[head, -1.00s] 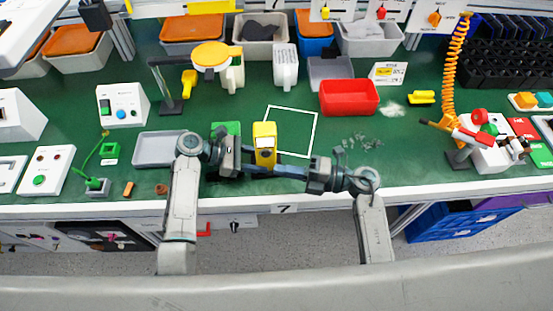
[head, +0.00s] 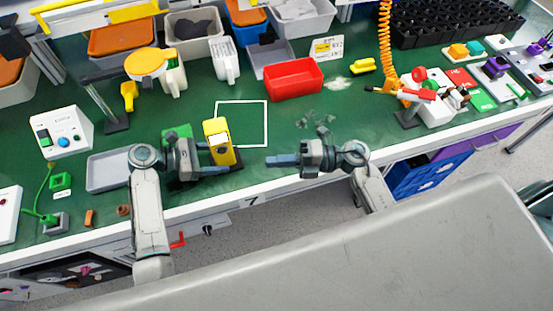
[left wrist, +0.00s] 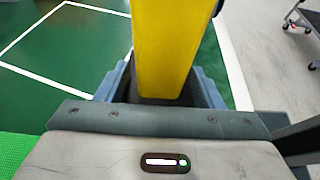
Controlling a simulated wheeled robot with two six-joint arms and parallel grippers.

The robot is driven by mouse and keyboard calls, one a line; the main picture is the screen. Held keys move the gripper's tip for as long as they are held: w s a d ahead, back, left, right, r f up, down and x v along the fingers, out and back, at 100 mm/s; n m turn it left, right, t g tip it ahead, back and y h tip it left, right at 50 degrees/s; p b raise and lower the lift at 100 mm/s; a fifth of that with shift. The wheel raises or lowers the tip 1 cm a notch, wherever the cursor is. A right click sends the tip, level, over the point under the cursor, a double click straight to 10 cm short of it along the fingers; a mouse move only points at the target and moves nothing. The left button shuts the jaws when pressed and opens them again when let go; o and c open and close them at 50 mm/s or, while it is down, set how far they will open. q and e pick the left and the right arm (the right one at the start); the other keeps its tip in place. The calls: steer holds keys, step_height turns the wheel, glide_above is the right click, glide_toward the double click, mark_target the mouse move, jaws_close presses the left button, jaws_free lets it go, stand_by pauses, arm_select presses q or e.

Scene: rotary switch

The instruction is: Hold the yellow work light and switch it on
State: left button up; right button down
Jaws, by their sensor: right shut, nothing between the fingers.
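The yellow work light (head: 222,154) stands upright near the front edge of the green bench, with a pale panel on its face in the head view. I cannot tell whether it is lit. My left gripper (head: 214,169) is shut on its lower body. In the left wrist view, the yellow body (left wrist: 168,50) rises between the blue fingers of my left gripper (left wrist: 165,90); its top is out of frame. My right gripper (head: 272,161) is shut and empty, to the right of the light, its fingertips pointing at it with a clear gap.
A white outlined square (head: 258,103) is just behind the light. A green block (head: 177,132) is beside my left gripper, and a grey tray (head: 105,172) is further left. A red bin (head: 293,79) stands behind. The bench right of the square is mostly clear.

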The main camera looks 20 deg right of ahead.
arm_select(q)
steer(key=shift+o, duration=0.2)
steer(key=shift+a, duration=0.1)
steer(key=v, duration=1.2)
